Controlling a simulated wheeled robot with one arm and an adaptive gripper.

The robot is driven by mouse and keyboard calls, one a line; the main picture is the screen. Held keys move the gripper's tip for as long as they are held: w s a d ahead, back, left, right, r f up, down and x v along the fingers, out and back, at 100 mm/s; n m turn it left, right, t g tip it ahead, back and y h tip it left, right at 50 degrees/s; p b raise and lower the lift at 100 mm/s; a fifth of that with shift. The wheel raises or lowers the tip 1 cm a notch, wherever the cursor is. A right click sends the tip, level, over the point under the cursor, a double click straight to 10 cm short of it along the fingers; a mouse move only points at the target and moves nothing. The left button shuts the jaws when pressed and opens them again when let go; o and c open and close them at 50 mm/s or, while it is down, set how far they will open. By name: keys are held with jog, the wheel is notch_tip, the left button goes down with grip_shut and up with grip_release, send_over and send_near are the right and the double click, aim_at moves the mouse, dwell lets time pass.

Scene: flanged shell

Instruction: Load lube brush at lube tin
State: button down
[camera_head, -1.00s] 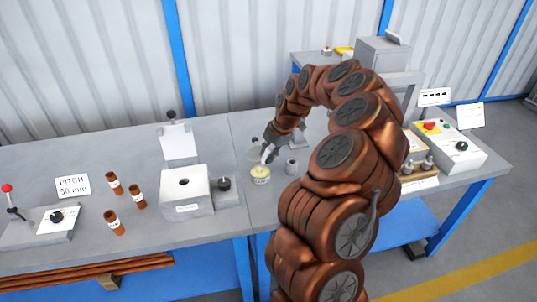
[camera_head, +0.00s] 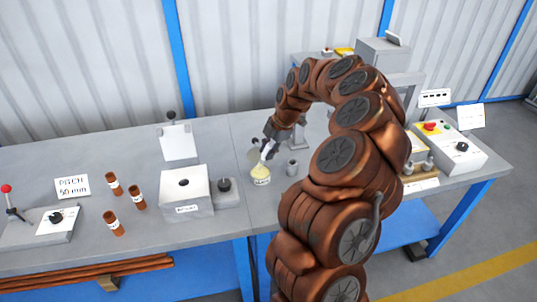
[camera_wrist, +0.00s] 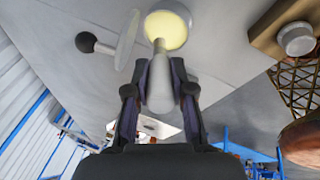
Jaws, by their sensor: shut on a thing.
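The lube tin (camera_head: 260,178) is a small round tin with a pale yellow top, standing on the bench in the head view. It also shows in the wrist view (camera_wrist: 167,29), as a pale yellow disc in a light rim. My gripper (camera_head: 267,149) is just above the tin. In the wrist view my gripper (camera_wrist: 160,85) is shut on the lube brush (camera_wrist: 160,92), a light grey rod. The brush points at the tin, and its far end overlaps the yellow surface. I cannot tell how deep the tip is.
A tilted disc with a black ball knob (camera_wrist: 86,42) is close beside the tin. A white block with a hole (camera_head: 186,192) and a dark knob (camera_head: 224,185) are to the left. Brown cylinders (camera_head: 137,197) stand further left.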

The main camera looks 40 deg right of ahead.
aim_at(269, 143)
jog(key=shift+r, duration=2.5)
